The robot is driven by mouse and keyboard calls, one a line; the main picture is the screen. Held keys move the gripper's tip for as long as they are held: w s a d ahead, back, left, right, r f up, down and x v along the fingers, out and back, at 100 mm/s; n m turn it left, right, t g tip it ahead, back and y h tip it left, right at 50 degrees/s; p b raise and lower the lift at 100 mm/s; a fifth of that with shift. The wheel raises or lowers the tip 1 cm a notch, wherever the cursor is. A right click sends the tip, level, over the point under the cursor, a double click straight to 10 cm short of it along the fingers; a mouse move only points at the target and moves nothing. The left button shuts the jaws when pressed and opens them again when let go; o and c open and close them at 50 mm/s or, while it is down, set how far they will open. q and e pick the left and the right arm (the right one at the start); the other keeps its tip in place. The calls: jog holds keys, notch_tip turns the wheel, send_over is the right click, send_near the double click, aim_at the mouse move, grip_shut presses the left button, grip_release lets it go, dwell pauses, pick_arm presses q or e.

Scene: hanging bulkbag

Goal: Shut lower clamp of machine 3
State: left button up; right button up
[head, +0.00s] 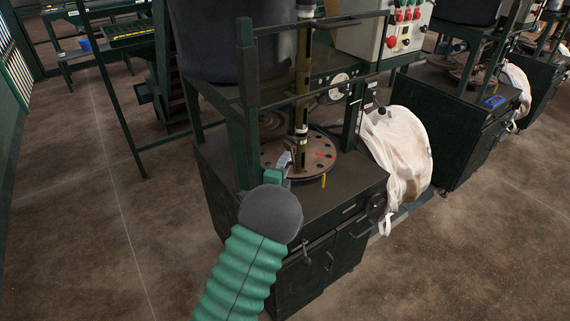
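A dark green machine (346,197) stands in front of me, with a brown round plate (318,160) with holes on its top. An upright post (302,90) rises from the plate. Small red and yellow parts (323,181) show at the plate. I cannot make out which part is the lower clamp, or whether it is shut. My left gripper (285,160) is over the left front edge of the plate, close to the foot of the post. The grey wrist hides part of the machine's front. Whether its fingers are open or touch anything is too small to tell. My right gripper is not in view.
A control box with red and green buttons (405,14) is above. Frame bars (246,110) stand near my arm. Similar machines (455,120) stand right. Floor at left is clear.

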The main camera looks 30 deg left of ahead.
pick_arm(q)
jog(key=shift+d, duration=0.1)
grip_shut()
